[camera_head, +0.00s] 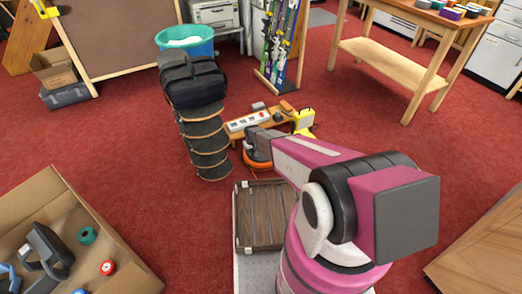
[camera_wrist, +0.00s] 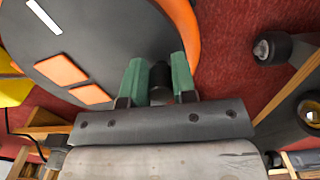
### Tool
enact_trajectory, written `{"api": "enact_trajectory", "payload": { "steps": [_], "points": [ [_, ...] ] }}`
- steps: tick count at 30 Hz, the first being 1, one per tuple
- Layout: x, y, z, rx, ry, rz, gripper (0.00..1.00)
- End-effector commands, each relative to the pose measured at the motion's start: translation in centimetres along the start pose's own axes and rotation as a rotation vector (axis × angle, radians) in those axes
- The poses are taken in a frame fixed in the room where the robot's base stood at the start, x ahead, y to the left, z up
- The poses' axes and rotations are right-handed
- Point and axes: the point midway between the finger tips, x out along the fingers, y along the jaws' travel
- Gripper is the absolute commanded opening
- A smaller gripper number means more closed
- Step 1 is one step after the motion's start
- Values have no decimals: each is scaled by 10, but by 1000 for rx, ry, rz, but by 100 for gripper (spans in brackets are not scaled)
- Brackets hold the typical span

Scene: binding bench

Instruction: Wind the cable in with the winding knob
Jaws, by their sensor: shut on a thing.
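The cable reel (camera_head: 257,163) sits low on the floor in front of the small bench, mostly hidden behind my arm in the head view; an orange edge shows. In the wrist view its dark grey disc (camera_wrist: 105,28) fills the upper left, with orange patches, a white mark and an orange rim (camera_wrist: 182,22). The dark winding knob (camera_wrist: 160,78) stands between the green fingers of my gripper (camera_wrist: 157,68), which is shut on it. My gripper is hard to make out in the head view. I cannot tell how much cable is out.
A low wooden bench (camera_head: 236,136) holds a power strip (camera_head: 248,121), with a yellow object (camera_head: 304,121) at its right. A dark stacked column (camera_head: 208,147) topped by a black bag (camera_head: 193,82) stands close left. A wooden crate (camera_head: 262,228) lies nearer. Red carpet is open beyond.

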Motion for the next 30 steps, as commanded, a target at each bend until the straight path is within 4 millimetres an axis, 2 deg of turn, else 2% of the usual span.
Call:
{"api": "enact_trajectory", "payload": {
  "steps": [10,17,30],
  "points": [
    [2,-3,-25,0,-3,-7,8],
    [2,-2,-32,0,-2,-7,8],
    [0,10,-61,-1,2,-6,9]
  ]
}}
